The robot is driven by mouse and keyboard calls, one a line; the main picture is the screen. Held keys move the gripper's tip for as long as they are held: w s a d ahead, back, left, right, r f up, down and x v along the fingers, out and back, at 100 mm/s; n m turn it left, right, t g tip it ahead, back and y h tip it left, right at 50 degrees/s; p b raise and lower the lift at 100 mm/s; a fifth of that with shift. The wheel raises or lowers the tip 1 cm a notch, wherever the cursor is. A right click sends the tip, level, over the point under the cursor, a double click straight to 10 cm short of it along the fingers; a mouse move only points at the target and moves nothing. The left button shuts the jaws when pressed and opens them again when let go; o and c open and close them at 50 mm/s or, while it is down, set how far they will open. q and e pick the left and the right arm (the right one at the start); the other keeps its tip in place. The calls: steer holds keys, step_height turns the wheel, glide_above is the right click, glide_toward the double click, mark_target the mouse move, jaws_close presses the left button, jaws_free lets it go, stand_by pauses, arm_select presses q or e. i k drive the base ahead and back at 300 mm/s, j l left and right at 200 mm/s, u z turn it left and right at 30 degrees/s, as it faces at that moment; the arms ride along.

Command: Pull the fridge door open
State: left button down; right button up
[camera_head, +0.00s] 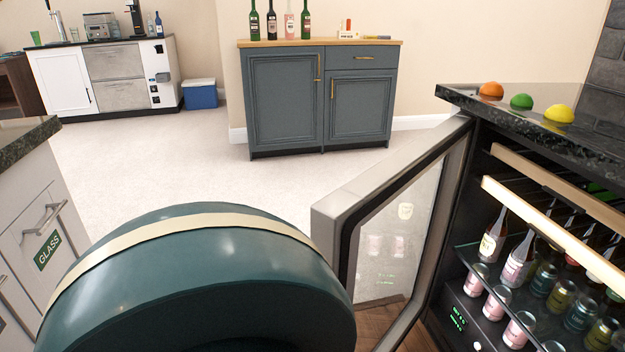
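The fridge (466,295) stands at the right with its front open, showing shelves of bottles and cans. Its glass door (397,235), with a pale metal frame, is swung well out from the cabinet to the left. The door's handle cannot be made out. Neither of my grippers is in view, so nothing shows touching the door.
A large rounded teal thing with a cream band (200,280) fills the lower middle, close to the door's free edge. A dark counter (600,125) with several coloured balls tops the fridge. A blue cabinet (285,105) stands behind. Pale floor (180,160) lies clear between.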

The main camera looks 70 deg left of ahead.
mark_target(337, 220)
steer(key=l+u, duration=0.25)
steer(key=u, duration=0.15)
steer(key=i+l+u, duration=0.1)
steer(key=l+u, duration=0.2)
steer(key=u, duration=0.15)
steer(key=l+u, duration=0.25)
steer(key=u, duration=0.15)
steer(key=l+u, duration=0.3)
steer(key=u, duration=0.15)
steer(key=k+l+u, duration=0.15)
steer(key=u, duration=0.25)
